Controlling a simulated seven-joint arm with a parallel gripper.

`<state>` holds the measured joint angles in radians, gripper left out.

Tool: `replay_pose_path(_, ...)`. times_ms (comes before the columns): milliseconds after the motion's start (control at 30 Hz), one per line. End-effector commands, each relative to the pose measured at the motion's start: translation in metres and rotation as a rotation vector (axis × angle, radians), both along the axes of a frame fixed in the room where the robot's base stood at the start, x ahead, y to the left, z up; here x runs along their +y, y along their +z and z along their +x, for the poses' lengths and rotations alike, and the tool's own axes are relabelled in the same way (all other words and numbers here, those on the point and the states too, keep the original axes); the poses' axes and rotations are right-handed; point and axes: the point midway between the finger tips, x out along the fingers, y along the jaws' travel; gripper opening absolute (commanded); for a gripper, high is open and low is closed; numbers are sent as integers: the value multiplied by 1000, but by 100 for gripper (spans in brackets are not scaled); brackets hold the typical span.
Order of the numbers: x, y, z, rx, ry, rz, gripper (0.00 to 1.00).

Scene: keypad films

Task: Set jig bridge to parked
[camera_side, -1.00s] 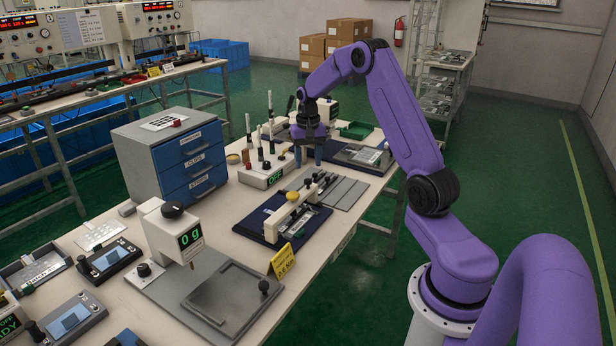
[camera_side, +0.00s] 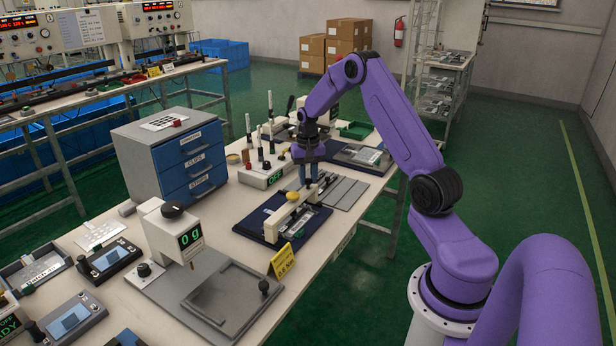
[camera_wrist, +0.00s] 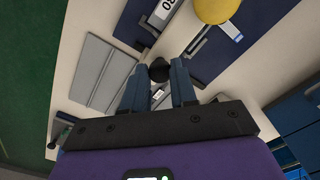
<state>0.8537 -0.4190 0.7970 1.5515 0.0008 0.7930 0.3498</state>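The jig bridge (camera_side: 288,214) is a pale bar lying across a dark blue jig plate (camera_side: 250,225) on the bench. A yellow ball (camera_side: 292,196) shows beside the bar, and it also appears at the top of the wrist view (camera_wrist: 214,10). My gripper (camera_side: 308,184) points down at the bar's far end. In the wrist view its two blue fingers (camera_wrist: 159,88) are apart, with a black knob (camera_wrist: 160,69) in line with the gap between their tips. I cannot tell whether they touch the knob. The fingers hide part of the bar's far end.
Grey plates (camera_side: 342,192) lie just beyond the jig. A yellow sign (camera_side: 283,261) and a scale-like device (camera_side: 172,232) stand nearer.

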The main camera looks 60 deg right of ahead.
Motion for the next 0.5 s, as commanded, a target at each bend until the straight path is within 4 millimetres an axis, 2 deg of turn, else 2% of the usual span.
replay_pose_path(200,0,0,6,-1,0,-1,0)
replay_pose_path(500,0,0,48,-2,1,-2,0)
